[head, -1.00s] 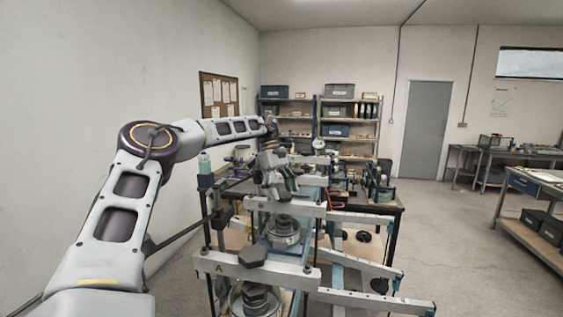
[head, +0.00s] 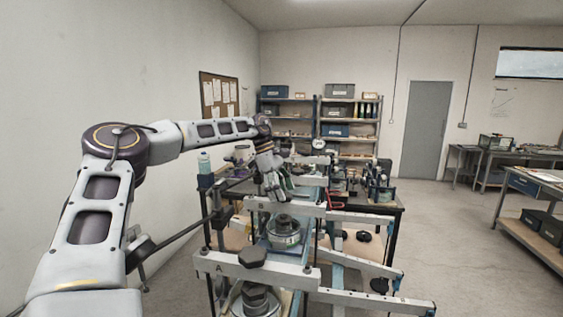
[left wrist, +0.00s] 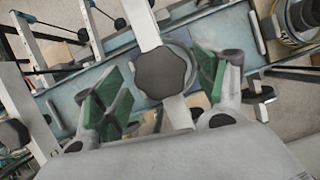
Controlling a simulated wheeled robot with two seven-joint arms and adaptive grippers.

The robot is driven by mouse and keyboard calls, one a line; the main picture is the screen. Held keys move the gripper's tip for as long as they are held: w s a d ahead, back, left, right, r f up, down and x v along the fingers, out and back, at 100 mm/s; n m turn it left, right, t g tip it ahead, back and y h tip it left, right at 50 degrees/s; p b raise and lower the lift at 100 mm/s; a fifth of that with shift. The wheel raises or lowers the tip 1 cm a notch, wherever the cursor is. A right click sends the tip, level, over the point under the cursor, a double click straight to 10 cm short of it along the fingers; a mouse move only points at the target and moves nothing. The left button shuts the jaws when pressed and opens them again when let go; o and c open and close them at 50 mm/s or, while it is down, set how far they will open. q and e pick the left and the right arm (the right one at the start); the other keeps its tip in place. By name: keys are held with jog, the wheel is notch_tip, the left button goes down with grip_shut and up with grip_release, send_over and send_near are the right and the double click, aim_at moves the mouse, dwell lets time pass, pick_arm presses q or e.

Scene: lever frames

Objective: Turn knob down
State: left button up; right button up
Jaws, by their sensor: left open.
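A dark grey, many-sided knob (left wrist: 163,72) sits on a pale bar in the left wrist view. My left gripper (left wrist: 162,92) is open, with one green-padded finger on each side of the knob and gaps visible between pads and knob. In the head view my left gripper (head: 277,194) points down over the pale crossbar of the second lever frame (head: 290,206). The knob there is hidden by the gripper or too small to make out. A similar dark knob (head: 252,257) stands on the nearest frame, marked A. My right gripper is not in view.
A round metal piece (head: 284,232) sits between the two nearest crossbars. Long pale lever bars (head: 365,262) stretch to the right. A bottle (head: 204,162) stands left of the gripper. Shelves (head: 348,115) are at the back, and open floor lies right.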

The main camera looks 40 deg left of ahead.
pick_arm(q)
jog(key=shift+s+d+n+t+y, duration=0.1)
jog(key=shift+n+t+y, duration=0.2)
jog(key=shift+n, duration=0.8)
jog(key=shift+s+n+t+y, duration=0.1)
jog(key=shift+n+t, duration=0.3)
jog(key=shift+n, duration=0.7)
jog(key=shift+n+t+y, duration=0.3)
jog(key=shift+n, duration=0.8)
jog(key=shift+d+n, duration=0.1)
jog(key=shift+n, duration=0.5)
jog(key=shift+n+t+y+b, duration=0.4)
jog(key=shift+n+y+b, duration=0.25)
jog(key=shift+n, duration=0.35)
jog(key=shift+s+d+n+y+b, duration=0.15)
jog(key=shift+n+y+b, duration=0.2)
jog(key=shift+n+b, duration=0.6)
jog(key=shift+n+y, duration=0.3)
jog(key=shift+n, duration=0.45)
jog(key=shift+d+n+y+b, duration=0.15)
jog(key=shift+n+y+b, duration=0.4)
jog(key=shift+n, duration=1.05)
jog(key=shift+d+n+y, duration=0.1)
jog(key=shift+n+y, duration=0.15)
jog(key=shift+n, duration=0.55)
